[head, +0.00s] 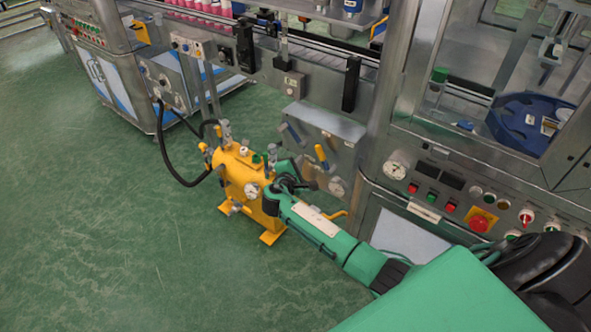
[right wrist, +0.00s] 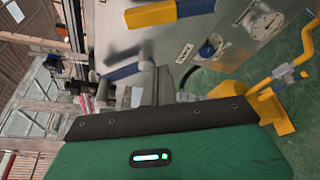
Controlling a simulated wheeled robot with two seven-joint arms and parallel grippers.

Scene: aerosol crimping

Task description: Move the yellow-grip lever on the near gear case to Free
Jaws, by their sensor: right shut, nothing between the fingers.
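The grey gear case (head: 335,138) sits low on the machine's front, right of centre in the head view. Its yellow-grip lever (head: 321,155) slants on its front. A blue-grip lever (head: 293,133) is to its left. In the right wrist view the yellow grip (right wrist: 165,13) is at the top, apart from the fingers, and the blue grip (right wrist: 122,72) is left of them. My right gripper (right wrist: 163,85) is shut and empty, in front of the case; the arm partly hides it in the head view. The lever position markings are not readable. My left gripper is out of view.
A yellow tank (head: 238,178) with valves and a black hose (head: 173,172) stands left of my right arm. A gauge (head: 396,166) and a button panel (head: 470,215) are on the right. Green floor (head: 110,240) is free at left.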

